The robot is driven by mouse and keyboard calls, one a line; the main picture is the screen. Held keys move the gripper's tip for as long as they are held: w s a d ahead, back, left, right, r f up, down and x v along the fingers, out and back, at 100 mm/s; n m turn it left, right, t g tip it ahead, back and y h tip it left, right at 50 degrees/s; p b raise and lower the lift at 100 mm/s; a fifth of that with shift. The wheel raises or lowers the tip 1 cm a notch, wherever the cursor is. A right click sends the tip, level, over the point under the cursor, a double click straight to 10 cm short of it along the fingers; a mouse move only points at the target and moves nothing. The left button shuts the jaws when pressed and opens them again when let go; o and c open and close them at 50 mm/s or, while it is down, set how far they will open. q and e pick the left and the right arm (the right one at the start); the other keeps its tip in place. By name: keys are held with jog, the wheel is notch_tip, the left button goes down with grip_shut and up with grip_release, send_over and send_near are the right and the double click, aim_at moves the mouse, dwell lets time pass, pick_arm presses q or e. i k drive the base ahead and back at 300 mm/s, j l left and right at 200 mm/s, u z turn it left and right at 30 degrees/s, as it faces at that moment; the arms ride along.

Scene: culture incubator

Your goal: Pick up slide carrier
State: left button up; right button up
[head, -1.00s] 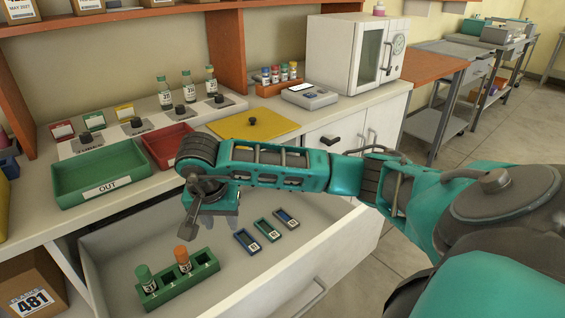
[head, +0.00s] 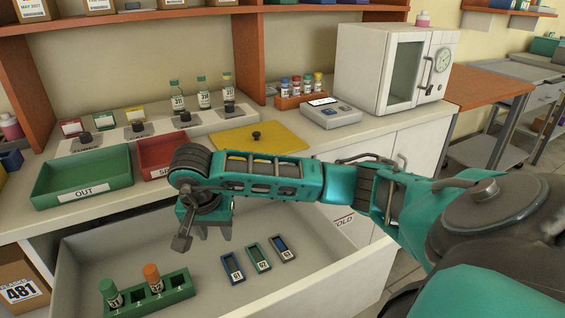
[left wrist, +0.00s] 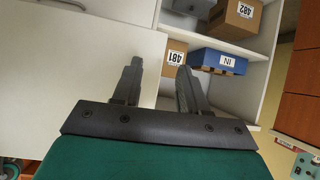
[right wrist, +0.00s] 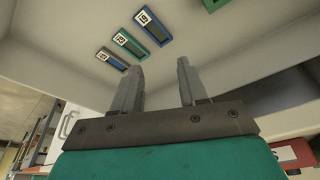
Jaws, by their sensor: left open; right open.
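My left gripper (left wrist: 158,82) is open and empty, in front of a white panel and shelves.
A green rack (head: 182,288) with green- and orange-capped tubes stands left of the carriers. The drawer walls (head: 335,268) enclose them. On the counter behind are the green OUT tray (head: 122,178), a red tray (head: 160,150) and a yellow lid (head: 280,141).

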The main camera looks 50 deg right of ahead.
aim_at(284, 252)
jog(key=k+l+u, duration=0.25)
jog(key=l, duration=0.25)
jog(key=k+l+u, duration=0.1)
jog(key=l+u, duration=0.15)
jog(key=l, duration=0.25)
jog(key=k+l+u, duration=0.2)
jog(key=l, duration=0.25)
jog(key=k+l+u, duration=0.25)
jog(key=k+l, duration=0.05)
jog(key=l, duration=0.1)
